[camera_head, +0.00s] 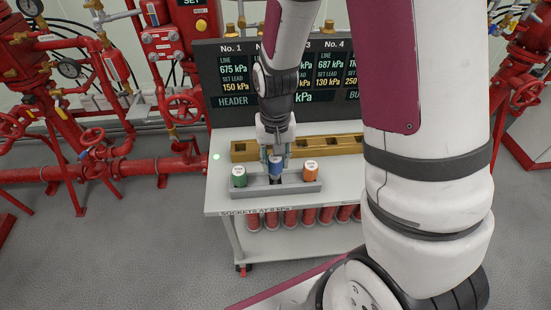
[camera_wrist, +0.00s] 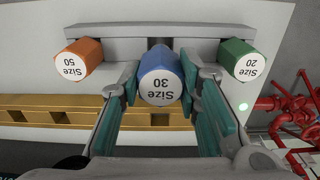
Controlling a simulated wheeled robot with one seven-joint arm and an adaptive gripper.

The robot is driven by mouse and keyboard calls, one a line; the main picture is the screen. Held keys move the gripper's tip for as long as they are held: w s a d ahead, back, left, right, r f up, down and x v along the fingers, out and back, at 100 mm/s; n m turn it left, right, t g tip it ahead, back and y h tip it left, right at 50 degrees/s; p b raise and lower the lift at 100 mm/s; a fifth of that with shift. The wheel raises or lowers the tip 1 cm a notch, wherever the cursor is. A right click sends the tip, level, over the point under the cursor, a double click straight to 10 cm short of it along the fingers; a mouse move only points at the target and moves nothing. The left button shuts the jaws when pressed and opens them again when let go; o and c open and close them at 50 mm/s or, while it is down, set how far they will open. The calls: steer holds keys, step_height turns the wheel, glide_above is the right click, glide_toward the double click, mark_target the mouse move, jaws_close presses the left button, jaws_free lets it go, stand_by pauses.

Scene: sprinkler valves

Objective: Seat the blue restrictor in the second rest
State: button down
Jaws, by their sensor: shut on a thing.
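The blue restrictor (camera_wrist: 160,79), with a white top marked "Size 30", is between the two fingers of my gripper (camera_wrist: 160,98), which is shut on it. In the head view the blue restrictor (camera_head: 276,169) is upright at the middle of the grey rack (camera_head: 300,191), between the green and orange pieces. Whether its foot is in the rack or just above it is hard to tell. Behind it is a brass bar (camera_head: 344,144) with square openings, also in the wrist view (camera_wrist: 65,102). Its openings look empty where visible; my arm hides part of it.
A green "Size 20" piece (camera_head: 239,176) and an orange "Size 50" piece (camera_head: 310,171) stand in the grey rack on either side. A dark display board (camera_head: 235,75) stands behind the brass bar. The white cart top (camera_head: 219,196) is bare at left.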

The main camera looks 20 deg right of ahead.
steer(key=shift+f+b, duration=0.95)
steer(key=shift+f, duration=1.15)
steer(key=c, duration=1.1)
jaws_free()
steer(key=shift+r, duration=0.1)
steer(key=shift+r+p, duration=2.1)
steer(key=shift+r, duration=1.9)
